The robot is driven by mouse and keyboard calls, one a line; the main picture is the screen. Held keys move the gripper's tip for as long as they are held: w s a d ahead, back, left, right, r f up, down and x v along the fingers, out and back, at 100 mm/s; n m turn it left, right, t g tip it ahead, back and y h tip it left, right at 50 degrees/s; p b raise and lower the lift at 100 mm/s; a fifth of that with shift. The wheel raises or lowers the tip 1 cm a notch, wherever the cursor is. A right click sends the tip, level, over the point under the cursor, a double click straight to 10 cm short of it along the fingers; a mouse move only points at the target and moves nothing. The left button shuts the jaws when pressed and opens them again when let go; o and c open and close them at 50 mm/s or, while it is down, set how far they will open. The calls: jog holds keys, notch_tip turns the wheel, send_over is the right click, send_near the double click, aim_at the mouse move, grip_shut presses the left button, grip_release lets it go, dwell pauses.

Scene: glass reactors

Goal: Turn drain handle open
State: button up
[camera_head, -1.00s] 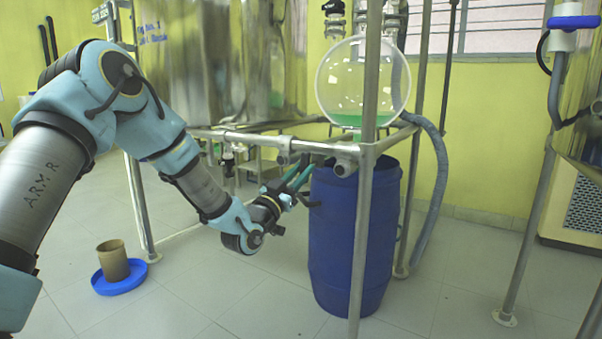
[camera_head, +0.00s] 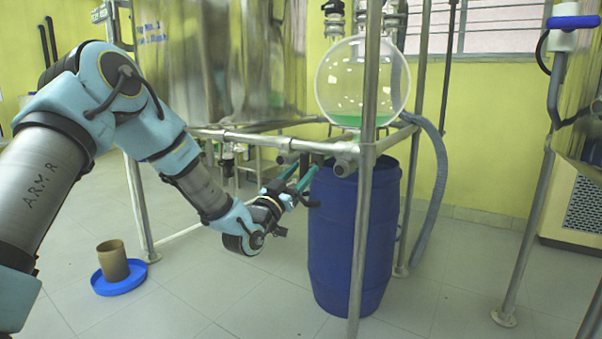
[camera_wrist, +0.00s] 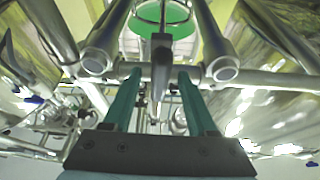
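My gripper (camera_head: 305,174) reaches up under the steel frame, left of the blue drum's top. In the wrist view its two green fingers (camera_wrist: 158,76) are open, with a clear gap between them. A slim grey handle-like part (camera_wrist: 159,82) hangs between the fingers, with space visible on both sides. I take it as the drain handle; its upper end lies below the green-bottomed vessel (camera_wrist: 165,18). The round glass flask (camera_head: 350,85) holds green liquid above. In the head view the handle is too small and hidden by the fingers to make out.
A blue drum (camera_head: 335,240) stands right of my gripper, close to it. A steel frame bar (camera_head: 250,139) runs above, with a front post (camera_head: 364,230). A brown cup (camera_head: 112,258) stands in a blue dish at left.

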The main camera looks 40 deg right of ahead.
jog(key=p+v, duration=0.1)
jog(key=v, duration=1)
jog(key=shift+w, duration=0.1)
dwell(0.4)
